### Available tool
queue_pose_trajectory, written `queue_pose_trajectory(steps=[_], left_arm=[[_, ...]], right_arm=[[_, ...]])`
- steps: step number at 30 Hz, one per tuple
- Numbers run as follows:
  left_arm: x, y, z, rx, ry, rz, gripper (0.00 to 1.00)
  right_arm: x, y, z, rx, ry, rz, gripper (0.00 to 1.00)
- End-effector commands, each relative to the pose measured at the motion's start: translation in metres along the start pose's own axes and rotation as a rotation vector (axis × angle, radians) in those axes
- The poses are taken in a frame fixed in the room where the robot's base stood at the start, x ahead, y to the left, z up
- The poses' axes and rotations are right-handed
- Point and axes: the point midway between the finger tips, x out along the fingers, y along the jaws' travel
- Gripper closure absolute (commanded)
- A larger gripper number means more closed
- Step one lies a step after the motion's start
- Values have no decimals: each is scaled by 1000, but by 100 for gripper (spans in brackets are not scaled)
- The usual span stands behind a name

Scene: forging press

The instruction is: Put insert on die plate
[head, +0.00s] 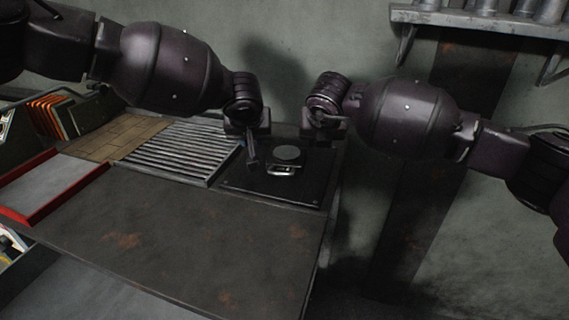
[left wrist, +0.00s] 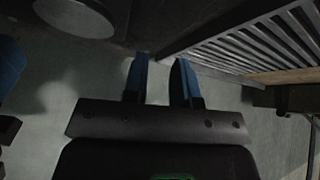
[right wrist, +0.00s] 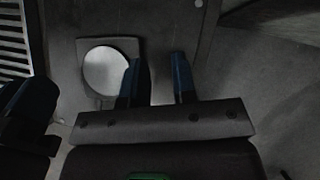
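The dark flat die plate (head: 245,183) lies at the far right corner of the table. A grey round disc (head: 287,153), which looks like the insert, sits on it with a bright metal edge at its front. In the right wrist view the disc (right wrist: 107,70) lies on a squarish base, left of the fingers. In the left wrist view part of it (left wrist: 76,14) shows at the upper left. My left gripper (left wrist: 160,75) is open and empty, left of the disc. My right gripper (right wrist: 158,78) is open and empty, to the disc's right.
A slatted metal grate (head: 180,150) lies left of the die plate, with a brown brick-like surface (head: 112,138) beyond it. A red-edged tray (head: 50,187) is at the left. The table front (head: 185,240) is clear. A wall shelf (head: 475,20) hangs at upper right.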

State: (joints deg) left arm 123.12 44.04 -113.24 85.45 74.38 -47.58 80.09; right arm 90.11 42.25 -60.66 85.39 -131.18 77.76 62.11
Motion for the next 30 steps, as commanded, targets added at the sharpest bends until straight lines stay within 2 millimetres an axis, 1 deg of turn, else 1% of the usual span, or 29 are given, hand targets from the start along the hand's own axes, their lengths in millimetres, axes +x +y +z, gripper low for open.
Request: queue_pose_trajectory(steps=[4,8,18,21,25,30], left_arm=[[-4,0,0,0,-1,0,74],[-19,-1,0,-1,0,1,74],[-83,0,0,-1,1,2,74],[-98,0,0,0,0,1,74],[-112,0,0,-1,-1,1,74],[-120,0,0,0,0,0,74]], right_arm=[[0,0,0,0,0,-1,74],[0,0,0,0,0,-1,74],[0,0,0,0,0,0,74],[0,0,0,0,0,-1,74],[0,0,0,0,0,-1,74],[-2,0,0,0,0,0,74]])
